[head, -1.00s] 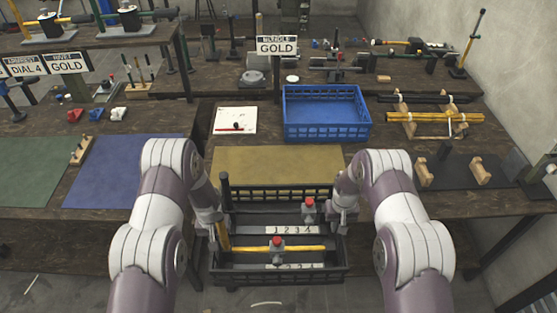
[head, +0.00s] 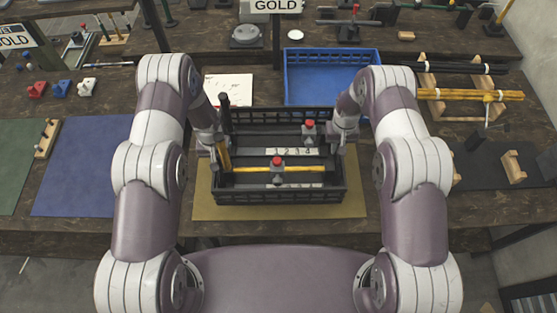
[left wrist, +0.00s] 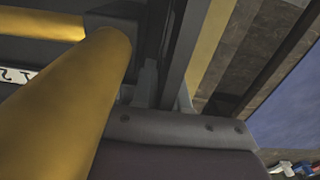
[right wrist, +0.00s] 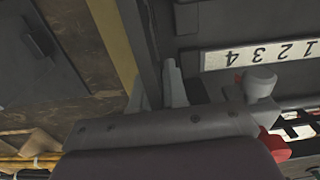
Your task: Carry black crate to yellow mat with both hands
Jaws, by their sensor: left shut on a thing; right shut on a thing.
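The black crate (head: 280,197) is over the yellow mat (head: 345,206) in the head view, with mat showing at its left, right and front. I cannot tell whether the crate rests on the mat or hangs just above it. My left gripper (head: 218,150) is shut on the crate's left wall, and my right gripper (head: 338,137) is shut on its right wall. The wrist views show the fingers straddling the crate rim, at the left (left wrist: 168,85) and at the right (right wrist: 155,85). Yellow bars, red-topped grey pieces and number strips lie inside the crate.
A white sheet (head: 229,88) lies at back left. A blue mat (head: 88,165) is to the left. A rack with yellow bars (head: 470,94) and a dark mat (head: 490,168) are to the right.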

